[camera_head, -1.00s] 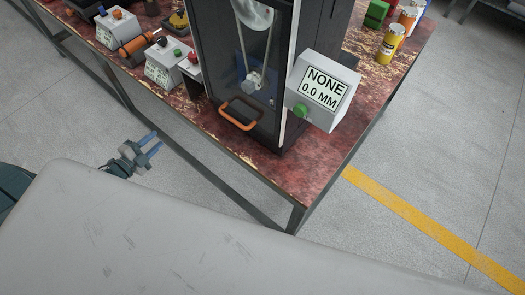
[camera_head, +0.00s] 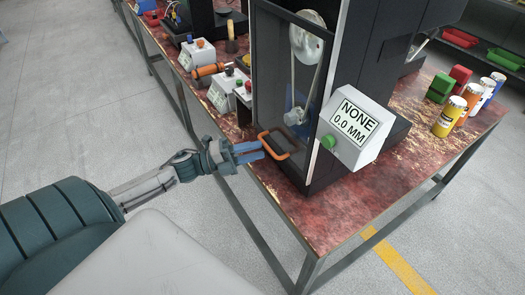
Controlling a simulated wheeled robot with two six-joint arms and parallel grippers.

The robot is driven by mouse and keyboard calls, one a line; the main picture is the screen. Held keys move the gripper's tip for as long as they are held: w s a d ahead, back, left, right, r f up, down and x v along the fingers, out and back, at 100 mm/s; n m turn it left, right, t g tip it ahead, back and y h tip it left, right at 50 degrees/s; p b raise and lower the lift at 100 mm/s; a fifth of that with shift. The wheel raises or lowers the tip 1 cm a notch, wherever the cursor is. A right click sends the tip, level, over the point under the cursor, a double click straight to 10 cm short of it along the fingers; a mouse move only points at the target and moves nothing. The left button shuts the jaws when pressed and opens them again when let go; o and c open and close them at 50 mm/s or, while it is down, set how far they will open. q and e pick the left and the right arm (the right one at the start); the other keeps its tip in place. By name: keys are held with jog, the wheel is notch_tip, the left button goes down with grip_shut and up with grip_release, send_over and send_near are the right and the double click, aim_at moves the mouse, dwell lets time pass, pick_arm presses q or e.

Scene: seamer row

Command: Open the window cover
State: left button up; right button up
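The window cover (camera_head: 268,75) is a dark-framed clear panel on the front of the black machine, and it looks shut. Its orange handle (camera_head: 285,155) is a loop at the panel's lower edge. Behind the panel show a pale disc, a rod and a metal part. My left gripper (camera_head: 260,151) comes in from the left, with its blue fingers pointing right. The fingers are parted, and their tips are at the left side of the handle. I cannot tell whether they touch it. My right gripper is not in view.
A grey display box (camera_head: 354,130) reading NONE 0.0 MM, with a green button, juts from the machine's right side. Control boxes (camera_head: 198,56) stand left of the machine. Cans (camera_head: 449,117) and green and red blocks stand at right on the worn red table (camera_head: 330,215).

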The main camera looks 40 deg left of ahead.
pick_arm(q)
jog(key=shift+x, duration=1.35)
jog(key=shift+c, duration=0.4)
grip_shut()
